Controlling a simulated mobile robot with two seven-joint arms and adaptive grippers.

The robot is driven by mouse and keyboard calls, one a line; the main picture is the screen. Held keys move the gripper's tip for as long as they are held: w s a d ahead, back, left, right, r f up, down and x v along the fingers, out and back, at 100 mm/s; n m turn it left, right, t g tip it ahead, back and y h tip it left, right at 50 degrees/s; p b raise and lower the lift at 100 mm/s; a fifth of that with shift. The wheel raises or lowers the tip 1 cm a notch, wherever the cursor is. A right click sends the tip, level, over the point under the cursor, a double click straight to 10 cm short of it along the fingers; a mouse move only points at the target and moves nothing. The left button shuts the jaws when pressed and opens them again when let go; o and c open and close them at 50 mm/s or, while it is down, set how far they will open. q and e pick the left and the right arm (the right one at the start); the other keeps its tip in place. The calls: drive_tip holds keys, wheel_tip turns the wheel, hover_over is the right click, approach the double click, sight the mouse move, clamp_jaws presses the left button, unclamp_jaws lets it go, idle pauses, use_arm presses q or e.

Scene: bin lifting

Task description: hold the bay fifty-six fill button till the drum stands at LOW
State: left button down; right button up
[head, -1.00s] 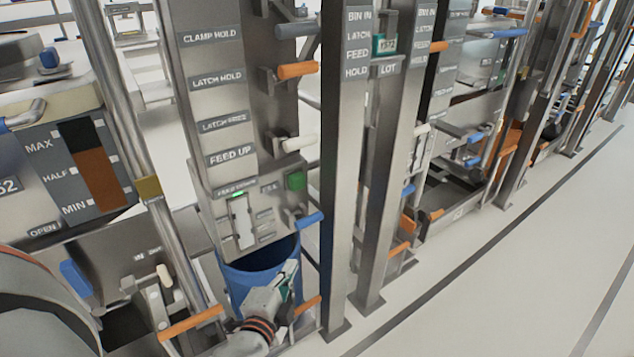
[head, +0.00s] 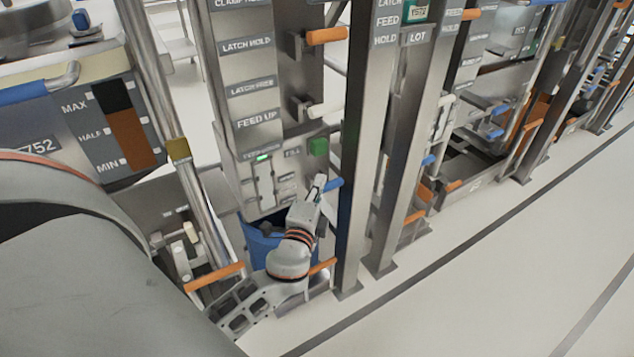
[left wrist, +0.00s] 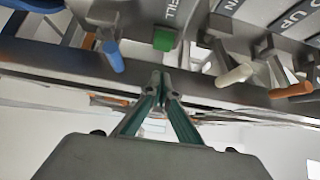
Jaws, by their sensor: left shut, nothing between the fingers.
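A square green button (head: 319,146) sits on the front panel of the grey machine column (head: 247,85). It also shows in the left wrist view (left wrist: 164,39), beside a label that appears to read FILL. A gauge (head: 265,185) with a lit green lamp is on the panel. My right gripper is out of view.
Orange (head: 327,35) and white (head: 328,108) handles stick out above the button. A steel post (head: 362,150) stands just right of it. An orange bar (head: 214,277) is low on the left. Open floor (head: 500,270) lies to the right.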

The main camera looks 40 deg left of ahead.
use_arm(q)
approach(322, 149)
drive_tip(key=w+d, duration=0.1)
drive_tip(key=w, duration=0.3)
drive_tip(key=shift+w+a, duration=0.2)
drive_tip(key=shift+a, duration=0.25)
drive_tip(key=shift+w+a, duration=0.15)
drive_tip(key=shift+a, duration=0.35)
drive_tip(key=shift+w+a, duration=0.3)
drive_tip(key=shift+a, duration=0.4)
